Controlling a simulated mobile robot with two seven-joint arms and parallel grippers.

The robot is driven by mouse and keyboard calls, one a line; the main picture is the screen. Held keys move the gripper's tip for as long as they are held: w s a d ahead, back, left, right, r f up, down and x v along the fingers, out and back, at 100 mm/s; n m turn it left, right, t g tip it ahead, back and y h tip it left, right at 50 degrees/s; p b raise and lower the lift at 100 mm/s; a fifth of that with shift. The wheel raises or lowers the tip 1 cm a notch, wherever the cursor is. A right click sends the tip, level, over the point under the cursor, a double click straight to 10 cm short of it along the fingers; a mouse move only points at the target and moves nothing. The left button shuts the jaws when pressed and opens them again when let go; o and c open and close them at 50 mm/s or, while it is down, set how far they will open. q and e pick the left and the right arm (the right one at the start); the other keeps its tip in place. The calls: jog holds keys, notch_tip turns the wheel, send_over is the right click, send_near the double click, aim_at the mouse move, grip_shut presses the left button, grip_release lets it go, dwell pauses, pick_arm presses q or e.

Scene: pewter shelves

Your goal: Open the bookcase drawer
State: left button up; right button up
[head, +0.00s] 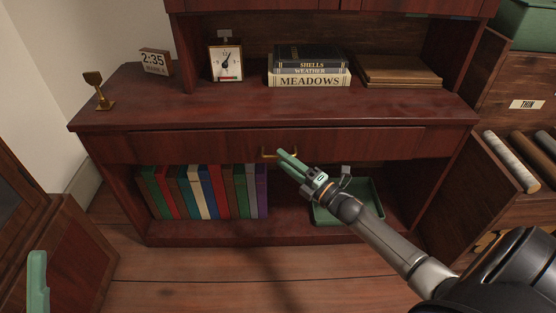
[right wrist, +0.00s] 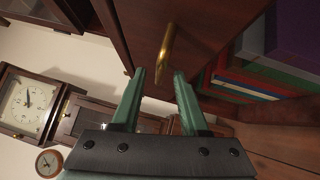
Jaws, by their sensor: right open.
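The bookcase (head: 150,112) is dark reddish wood. Its wide drawer (head: 350,142) sits below the top surface and looks shut, its front flush with the frame. A brass handle (head: 279,154) is at the middle of the drawer front. My right gripper (head: 284,158) reaches in from the lower right, its green fingers close to the handle. In the right wrist view the brass handle (right wrist: 166,55) stands just beyond the open, empty fingertips (right wrist: 160,76). Part of my left gripper (head: 38,280) shows at the lower left edge; its jaw state is unclear.
Several coloured books (head: 200,192) and a green tray (head: 368,205) are on the lower shelf. A cabinet (head: 70,250) is at left; the floor (head: 180,290) in front is clear.

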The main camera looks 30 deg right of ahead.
jog(key=shift+x, duration=1.4)
grip_shut()
dwell(0.5)
